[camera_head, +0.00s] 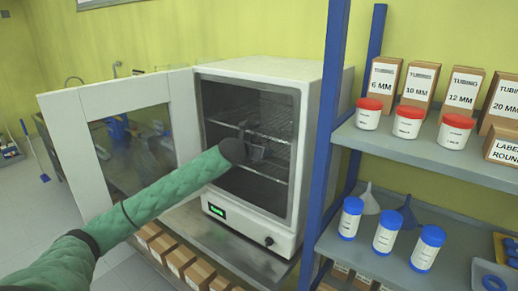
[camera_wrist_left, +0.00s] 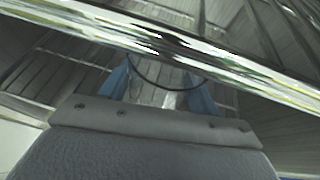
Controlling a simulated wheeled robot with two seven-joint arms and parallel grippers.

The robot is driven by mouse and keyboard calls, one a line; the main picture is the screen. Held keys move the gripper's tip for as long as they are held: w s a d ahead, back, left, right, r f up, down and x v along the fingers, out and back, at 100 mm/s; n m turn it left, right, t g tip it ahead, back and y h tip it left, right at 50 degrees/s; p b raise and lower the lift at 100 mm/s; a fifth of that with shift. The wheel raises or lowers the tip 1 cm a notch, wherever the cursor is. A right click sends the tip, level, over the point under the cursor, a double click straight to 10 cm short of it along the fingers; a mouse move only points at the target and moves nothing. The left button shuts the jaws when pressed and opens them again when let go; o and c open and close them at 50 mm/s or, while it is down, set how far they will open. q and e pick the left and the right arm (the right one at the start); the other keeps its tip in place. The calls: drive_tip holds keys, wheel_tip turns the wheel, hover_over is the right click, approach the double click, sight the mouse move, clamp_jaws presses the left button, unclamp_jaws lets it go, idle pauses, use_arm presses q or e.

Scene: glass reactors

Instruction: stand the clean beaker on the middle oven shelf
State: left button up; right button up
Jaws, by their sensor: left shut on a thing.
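The oven (camera_head: 270,85) stands open, with its wire shelves inside. One shelf (camera_head: 272,131) shows above my left gripper and another (camera_head: 268,174) below it. My left arm reaches through the doorway, and the left gripper (camera_head: 258,151) is inside the oven between these shelves. In the left wrist view, the blue fingers of the left gripper (camera_wrist_left: 163,90) are closed on a clear glass beaker (camera_wrist_left: 165,77), whose curved rim shows between them. Most of the beaker is hidden, and I cannot tell whether its base touches a shelf. My right gripper is not in view.
The open oven door (camera_head: 105,115) stands left, beside my arm. A blue rack post (camera_head: 325,130) rises close to the oven's right. Its shelves hold red-lidded jars (camera_head: 408,122), blue-lidded jars (camera_head: 388,232) and tubing boxes. A shiny bar (camera_wrist_left: 180,50) crosses close before the wrist camera.

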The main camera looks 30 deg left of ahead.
use_arm(q)
drive_tip(key=shift+f, duration=0.3)
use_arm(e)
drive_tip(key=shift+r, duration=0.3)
use_arm(q)
drive_tip(key=shift+f, duration=0.1)
drive_tip(key=o, duration=1.1)
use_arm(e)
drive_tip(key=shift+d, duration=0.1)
